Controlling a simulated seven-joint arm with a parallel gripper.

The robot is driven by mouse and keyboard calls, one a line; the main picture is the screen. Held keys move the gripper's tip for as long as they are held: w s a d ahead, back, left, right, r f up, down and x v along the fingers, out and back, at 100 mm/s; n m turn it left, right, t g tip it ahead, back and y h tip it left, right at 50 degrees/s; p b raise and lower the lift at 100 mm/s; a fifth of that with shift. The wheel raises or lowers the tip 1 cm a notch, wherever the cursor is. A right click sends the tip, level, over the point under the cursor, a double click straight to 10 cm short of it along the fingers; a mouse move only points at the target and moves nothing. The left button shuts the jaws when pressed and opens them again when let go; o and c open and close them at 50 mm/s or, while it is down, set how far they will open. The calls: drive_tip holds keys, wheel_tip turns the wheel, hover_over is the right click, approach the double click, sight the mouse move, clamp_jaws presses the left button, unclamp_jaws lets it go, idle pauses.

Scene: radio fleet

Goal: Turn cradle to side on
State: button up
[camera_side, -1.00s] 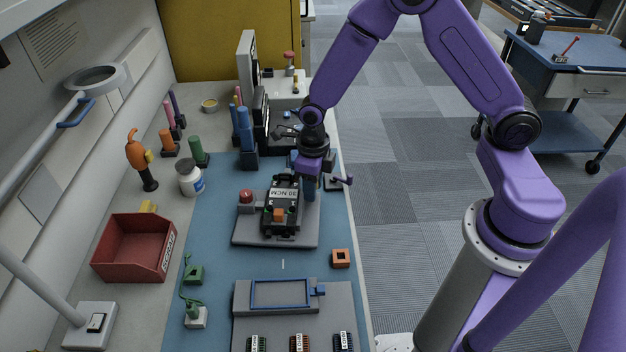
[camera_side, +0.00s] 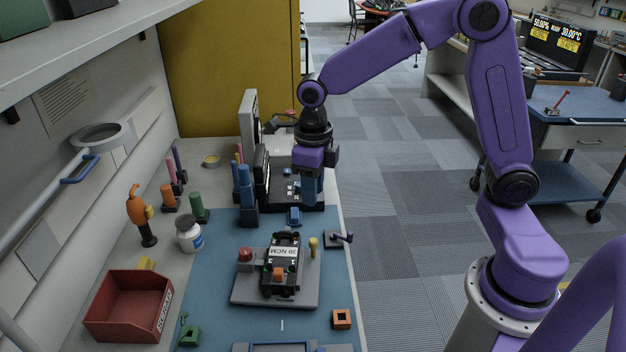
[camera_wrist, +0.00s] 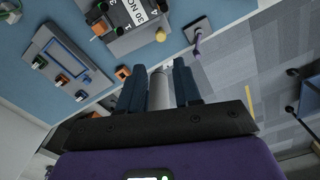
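The cradle is a grey base (camera_side: 245,291) carrying a black unit (camera_side: 283,263) with a white "30 NCM" label and an orange block at its near end. A red button (camera_side: 246,254) stands at its left and a yellow-topped post (camera_side: 313,243) at its right. The wrist view shows the black unit (camera_wrist: 128,14) and the yellow top (camera_wrist: 161,35). My gripper (camera_side: 311,200) is above and behind the cradle, clear of it. Its dark blue fingers (camera_wrist: 158,88) are apart in the wrist view. A grey cylinder shows in the gap; whether it is between them or beyond is unclear.
A purple lever stand (camera_side: 339,240) is right of the cradle. A small blue piece (camera_side: 294,216) lies behind it. An orange block (camera_side: 341,319) is in front.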

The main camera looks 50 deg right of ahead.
drive_tip(key=shift+r, duration=0.8)
drive_tip(key=shift+f, duration=0.1)
clamp_jaws()
drive_tip(key=w+f+m+y, duration=0.45)
drive_tip(key=w+m, duration=0.25)
drive_tip(key=m, duration=0.9)
drive_tip(key=w+f+m+y, duration=0.3)
drive_tip(key=w+f+m, duration=0.35)
drive_tip(key=m, duration=0.95)
drive_tip(key=x, duration=0.8)
drive_tip(key=shift+w+a, duration=0.15)
drive_tip(key=shift+w, duration=0.25)
drive_tip(key=a, duration=0.1)
drive_tip(key=s+a, duration=0.1)
drive_tip(key=shift+s+a+f, duration=0.2)
drive_tip(key=shift+s+a, duration=0.05)
drive_tip(key=shift+s, duration=0.05)
drive_tip(key=shift+s+a, duration=0.4)
drive_tip(key=shift+a, duration=0.05)
